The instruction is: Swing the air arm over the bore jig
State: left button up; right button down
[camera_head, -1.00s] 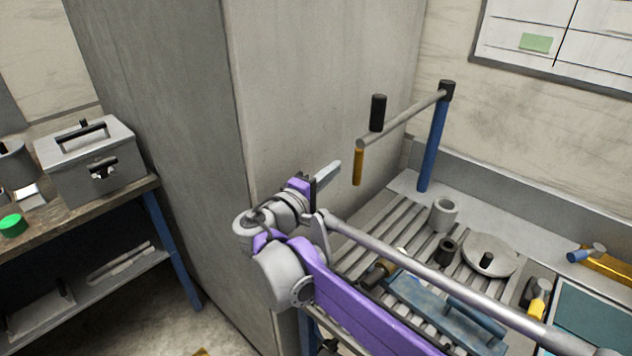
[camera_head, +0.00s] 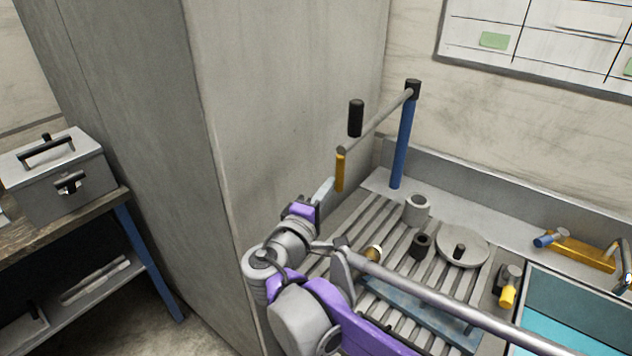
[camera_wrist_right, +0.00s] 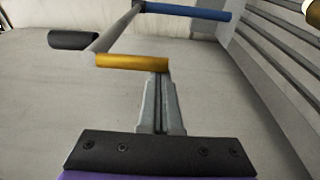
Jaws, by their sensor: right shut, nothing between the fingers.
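The air arm is a grey horizontal bar (camera_head: 378,122) on a blue post (camera_head: 403,145). A black upright grip (camera_head: 356,118) and a hanging yellow piece (camera_head: 340,172) are at its free end, left of the slatted table. In the right wrist view, the yellow piece (camera_wrist_right: 132,62) lies just beyond my fingertips. My right gripper (camera_head: 327,186) is shut and empty beside the yellow piece; I cannot tell if they touch. Which part is the bore jig is unclear; a grey hollow cylinder (camera_head: 416,208) and a black hollow cylinder (camera_head: 421,245) stand on the slats. My left gripper is not in view.
A large grey cabinet (camera_head: 270,110) stands close left of the arm's free end. A grey toolbox (camera_head: 60,180) sits on the left bench.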

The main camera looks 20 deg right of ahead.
jog(key=s+d+p, duration=0.1)
jog(key=s+d, duration=0.4)
jog(key=shift+s+n+t+y+p, duration=0.3)
jog(key=shift+y+p, duration=0.1)
jog(key=shift+d, duration=0.1)
